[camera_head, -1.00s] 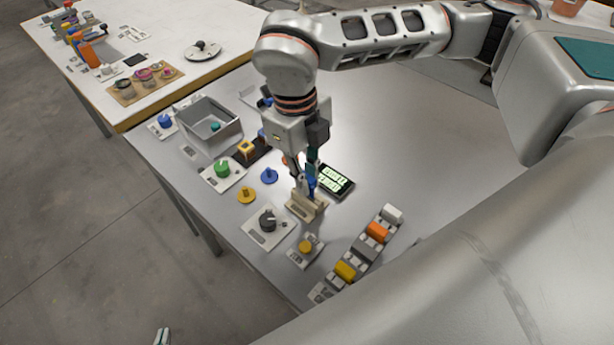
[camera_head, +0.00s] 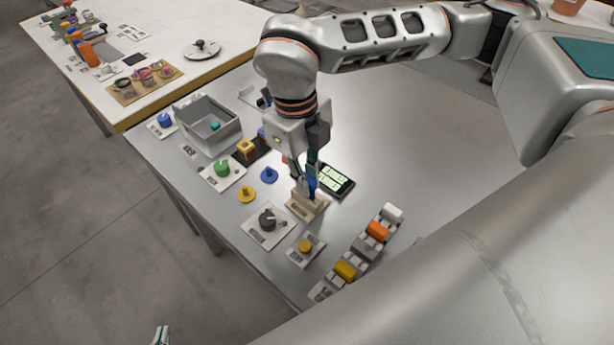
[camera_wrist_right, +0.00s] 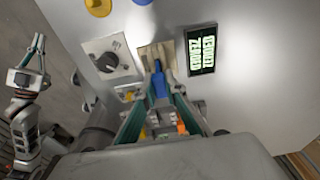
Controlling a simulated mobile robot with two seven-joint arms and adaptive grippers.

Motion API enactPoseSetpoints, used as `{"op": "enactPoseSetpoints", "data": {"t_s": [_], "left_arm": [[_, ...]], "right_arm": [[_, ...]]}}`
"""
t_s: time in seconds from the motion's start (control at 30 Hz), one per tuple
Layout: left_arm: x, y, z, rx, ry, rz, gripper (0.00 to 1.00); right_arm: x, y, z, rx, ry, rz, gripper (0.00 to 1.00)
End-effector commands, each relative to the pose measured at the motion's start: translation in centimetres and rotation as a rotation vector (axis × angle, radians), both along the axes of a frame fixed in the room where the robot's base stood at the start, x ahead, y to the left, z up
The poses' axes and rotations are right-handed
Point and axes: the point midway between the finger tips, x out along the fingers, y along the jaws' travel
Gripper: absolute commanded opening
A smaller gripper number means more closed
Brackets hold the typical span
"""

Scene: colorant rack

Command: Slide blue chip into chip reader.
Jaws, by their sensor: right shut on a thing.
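My right gripper (camera_head: 306,184) is shut on the blue chip (camera_head: 312,187), which it holds upright over a beige block (camera_head: 303,208), apparently the chip reader. In the right wrist view the blue chip (camera_wrist_right: 158,86) sits between the fingers (camera_wrist_right: 157,98), and its far end meets the beige block (camera_wrist_right: 144,53). I cannot tell how deep the chip is in the slot. A black display (camera_head: 337,180) with lit green characters lies right behind the block. My left gripper (camera_head: 161,337) shows only its tip at the bottom edge; its body appears in the wrist view (camera_wrist_right: 37,47).
Near the reader are a grey dial plate (camera_head: 267,226), a yellow button plate (camera_head: 306,248) and a rack of coloured blocks (camera_head: 361,253). Blue (camera_head: 269,175) and yellow (camera_head: 246,194) knobs, a green knob plate (camera_head: 222,170) and a grey bin (camera_head: 208,122) stand left. The table's right side is clear.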

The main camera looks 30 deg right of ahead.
Motion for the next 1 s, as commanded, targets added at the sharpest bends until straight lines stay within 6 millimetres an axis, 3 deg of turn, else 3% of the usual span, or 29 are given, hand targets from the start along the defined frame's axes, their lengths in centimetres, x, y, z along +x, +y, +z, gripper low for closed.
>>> {"op": "enactPoseSetpoints", "data": {"t_s": [0.43, 1.0], "left_arm": [[-0.8, 0.0, -1.0, 0.0, 0.017, 0.0, 0.0], [-0.5, 0.0, -1.2, 0.0, 0.014, 0.0, 0.0]], "right_arm": [[0.0, 0.0, -1.1, 0.0, 0.0, 0.0, 0.0], [0.0, 0.0, -1.9, 0.0, -0.001, 0.0, 0.0]]}}
